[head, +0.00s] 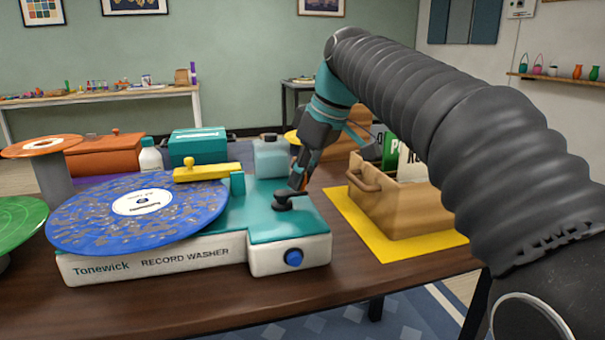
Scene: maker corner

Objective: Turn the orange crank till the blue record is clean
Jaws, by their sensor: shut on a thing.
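The blue record (185,212) lies flat on the left of the record washer (200,255). Grey-brown dirt patches are spread over much of its face, around a white label. A yellow arm (208,173) reaches over its far edge. A dark crank hub (291,200) sits on the teal top at the washer's right. My gripper (298,178) points down above this hub and is shut on the crank's handle. The gripper hides most of the handle; only a sliver of orange shows beside the fingers.
A blue knob (293,258) is on the washer's front. A wooden crate (400,205) holding sleeves stands on a yellow mat (362,222) to the right. Orange (42,146) and green (18,220) discs stand at left. A teal case (197,147), white bottle (150,157) and translucent container (271,158) are behind.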

